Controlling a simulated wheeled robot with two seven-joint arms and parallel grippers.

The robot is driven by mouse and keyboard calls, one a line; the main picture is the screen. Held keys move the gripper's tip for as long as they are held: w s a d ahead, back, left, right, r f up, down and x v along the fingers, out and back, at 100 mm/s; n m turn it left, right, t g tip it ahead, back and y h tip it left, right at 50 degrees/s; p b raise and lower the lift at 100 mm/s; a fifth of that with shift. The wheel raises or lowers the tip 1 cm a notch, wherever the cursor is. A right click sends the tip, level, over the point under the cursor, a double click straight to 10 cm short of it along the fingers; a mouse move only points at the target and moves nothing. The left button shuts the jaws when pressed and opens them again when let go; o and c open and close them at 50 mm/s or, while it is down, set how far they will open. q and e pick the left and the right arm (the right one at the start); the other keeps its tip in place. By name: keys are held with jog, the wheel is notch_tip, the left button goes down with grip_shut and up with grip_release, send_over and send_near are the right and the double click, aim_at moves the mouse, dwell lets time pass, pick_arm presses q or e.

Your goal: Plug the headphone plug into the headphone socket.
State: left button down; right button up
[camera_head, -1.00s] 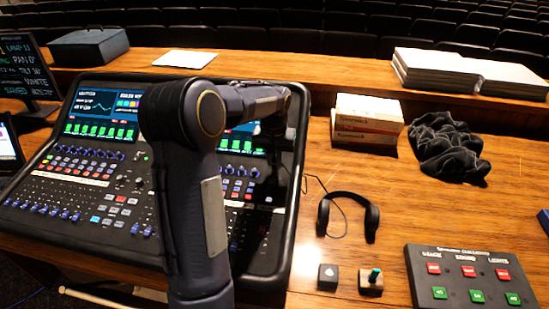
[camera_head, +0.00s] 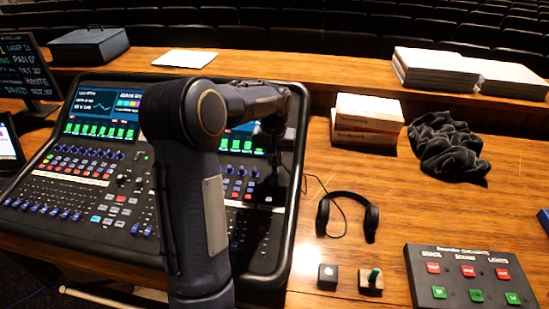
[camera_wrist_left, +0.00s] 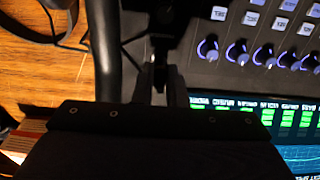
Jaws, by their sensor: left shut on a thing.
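My left gripper (camera_head: 275,165) hangs pointing down over the right edge of the mixing desk (camera_head: 130,215). In the left wrist view its fingers (camera_wrist_left: 160,70) are shut on a small dark thing between them, most likely the headphone plug; it is too dark to make out clearly. The black headphones (camera_head: 371,218) lie on the wooden table right of the desk, with a thin cable running left toward the desk. Part of them shows in the left wrist view (camera_wrist_left: 60,18). I cannot make out the headphone socket. My right gripper is not in view.
A control box with red and green buttons (camera_head: 455,273) and two small switch boxes (camera_head: 328,275) stand at the front right. White boxes (camera_head: 366,120) and a crumpled black cloth (camera_head: 447,147) lie behind the headphones. Bare wood lies around the headphones.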

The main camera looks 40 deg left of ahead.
pick_arm(q)
jog(key=shift+f, duration=0.25)
jog(key=c, duration=1.4)
grip_release()
jog(key=shift+r, duration=0.15)
jog(key=r, duration=0.7)
jog(key=shift+s+d+r+b, duration=0.2)
jog(key=shift+s+r+b, duration=0.1)
jog(key=shift+s+b, duration=0.05)
